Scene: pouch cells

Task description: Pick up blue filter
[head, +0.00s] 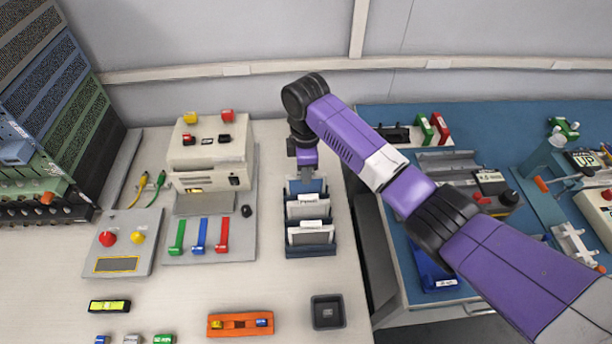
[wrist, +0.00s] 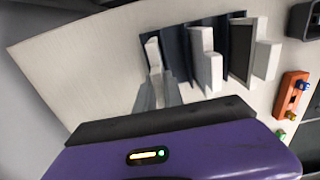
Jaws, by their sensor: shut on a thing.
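A dark slotted rack (head: 311,250) stands on the pale bench in the head view, holding several upright panels. The blue filter (head: 308,186) is the panel at the rack's far end, directly below my gripper (head: 304,168). In the wrist view, my gripper (wrist: 156,88) is shut on a pale upright part at the rack's end, which I take to be the blue filter's edge. Its blue face does not show there. The filter still appears to be within the rack (wrist: 178,60). The fingertips are mostly hidden in the head view.
Two white-fronted panels (head: 307,208) stand in the nearer slots. A beige device (head: 210,155) stands left of the rack. A small black tray (head: 327,312) and an orange holder (head: 240,324) lie nearer. A blue-topped table (head: 470,125) is to the right.

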